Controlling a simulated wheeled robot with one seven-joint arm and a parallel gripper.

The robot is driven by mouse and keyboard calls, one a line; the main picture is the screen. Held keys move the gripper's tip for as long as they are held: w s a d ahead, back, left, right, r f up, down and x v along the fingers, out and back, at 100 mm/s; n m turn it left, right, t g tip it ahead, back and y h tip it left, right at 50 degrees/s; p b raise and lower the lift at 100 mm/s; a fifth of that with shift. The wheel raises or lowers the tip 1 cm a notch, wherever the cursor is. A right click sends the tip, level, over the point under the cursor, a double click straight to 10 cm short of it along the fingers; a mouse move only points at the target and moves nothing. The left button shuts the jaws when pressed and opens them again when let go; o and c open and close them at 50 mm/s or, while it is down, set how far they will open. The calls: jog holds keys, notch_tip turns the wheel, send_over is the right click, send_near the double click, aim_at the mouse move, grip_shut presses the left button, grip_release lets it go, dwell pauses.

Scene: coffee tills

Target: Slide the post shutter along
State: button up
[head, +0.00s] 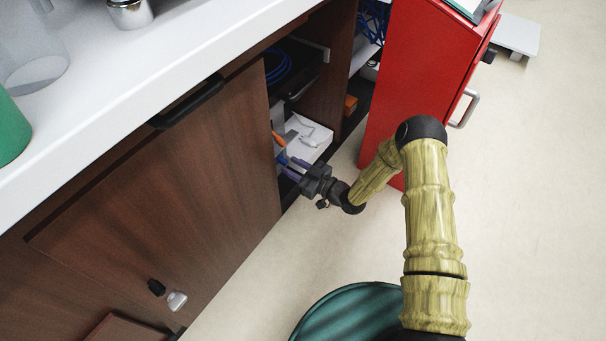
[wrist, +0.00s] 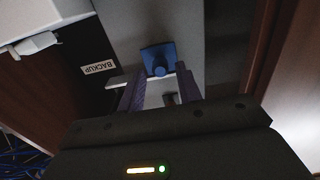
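A blue post (wrist: 158,60) on a square blue base stands out from a pale grey panel (wrist: 175,25) in the wrist view; I take this panel to be the shutter. My gripper (wrist: 159,76) has its two purple fingers apart, one on each side of the post's near end. I cannot tell whether they touch it. In the head view my gripper (head: 287,165) reaches into the open part of the wooden cabinet, beside the edge of its door. The post is small and partly hidden there.
The brown cabinet door (head: 170,200) stands close by. A red cabinet (head: 400,80) stands at the right. A teal round thing (head: 350,310) is on the floor.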

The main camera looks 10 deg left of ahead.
jog(key=shift+b+x, duration=0.3)
jog(key=shift+x, duration=0.8)
grip_shut()
jog(key=shift+w+d+b, duration=0.45)
jog(key=shift+w+d, duration=0.05)
jog(key=shift+w, duration=0.65)
jog(key=shift+w+d+b, duration=0.5)
jog(key=shift+w+d, duration=0.05)
jog(key=shift+w, duration=0.6)
jog(key=shift+w+d+b, duration=0.45)
jog(key=shift+w+d, duration=0.05)
jog(key=shift+w, duration=0.65)
jog(key=shift+o, duration=1.2)
grip_release()
jog(key=shift+s, duration=0.1)
jog(key=p+v, duration=0.8)
jog(key=v, duration=0.9)
jog(key=shift+d+p, duration=0.15)
jog(key=shift+p, duration=0.2)
